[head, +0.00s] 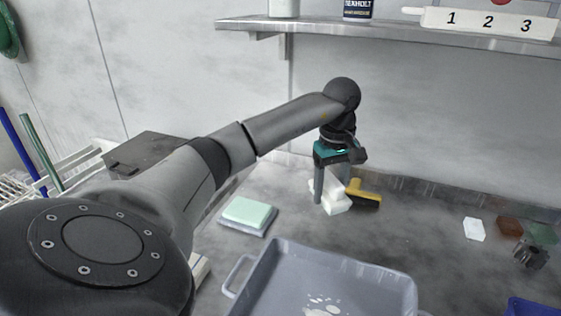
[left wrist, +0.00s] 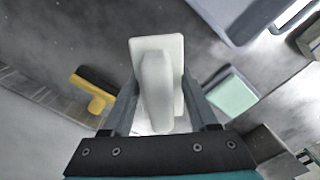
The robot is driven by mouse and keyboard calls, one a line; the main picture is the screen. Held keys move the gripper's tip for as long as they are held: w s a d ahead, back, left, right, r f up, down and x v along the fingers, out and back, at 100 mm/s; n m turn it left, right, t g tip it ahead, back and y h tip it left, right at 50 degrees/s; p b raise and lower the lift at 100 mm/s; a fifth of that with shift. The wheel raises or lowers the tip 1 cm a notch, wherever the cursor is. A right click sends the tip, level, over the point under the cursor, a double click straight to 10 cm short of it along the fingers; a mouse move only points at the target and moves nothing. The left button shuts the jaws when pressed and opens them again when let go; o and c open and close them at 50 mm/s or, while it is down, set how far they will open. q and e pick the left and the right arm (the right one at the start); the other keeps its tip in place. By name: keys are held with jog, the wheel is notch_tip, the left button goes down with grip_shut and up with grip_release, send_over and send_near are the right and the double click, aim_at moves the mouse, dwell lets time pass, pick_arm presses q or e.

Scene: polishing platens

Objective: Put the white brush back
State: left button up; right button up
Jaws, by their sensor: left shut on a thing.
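The white brush (head: 337,206) is between the fingers of my left gripper (head: 331,184), at the back of the grey counter. In the left wrist view the white brush (left wrist: 165,85) shows from above, with its handle between the two fingers of my left gripper (left wrist: 161,103). The gripper is shut on it and points down. I cannot tell whether the brush touches the counter. A yellow brush with black bristles (head: 364,193) lies just right of it; it also shows in the left wrist view (left wrist: 97,96). My right gripper is not in view.
A mint-green pad (head: 248,211) on a grey base lies left of the brush. A grey-blue tub (head: 385,276) stands in front. Small white, brown and green blocks (head: 509,227) lie at right. A shelf (head: 400,37) runs above. The counter between tub and blocks is clear.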

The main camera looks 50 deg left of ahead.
pick_arm(q)
jog(key=shift+s+a, duration=0.15)
jog(key=shift+a, duration=0.4)
jog(key=shift+s+a+f, duration=0.1)
jog(key=shift+a+f, duration=0.15)
jog(key=b, duration=0.2)
send_over(318, 229)
notch_tip(318, 229, down, 4)
jog(key=shift+d+f, duration=0.1)
jog(key=shift+f, duration=0.15)
jog(key=shift+f+b, duration=0.55)
jog(key=shift+f, duration=1.9)
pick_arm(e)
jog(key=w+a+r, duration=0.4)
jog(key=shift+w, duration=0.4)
pick_arm(q)
jog(key=shift+f, duration=0.1)
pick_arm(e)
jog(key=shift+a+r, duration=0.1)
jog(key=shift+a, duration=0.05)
pick_arm(q)
jog(key=shift+f, duration=0.1)
jog(key=o, duration=1.3)
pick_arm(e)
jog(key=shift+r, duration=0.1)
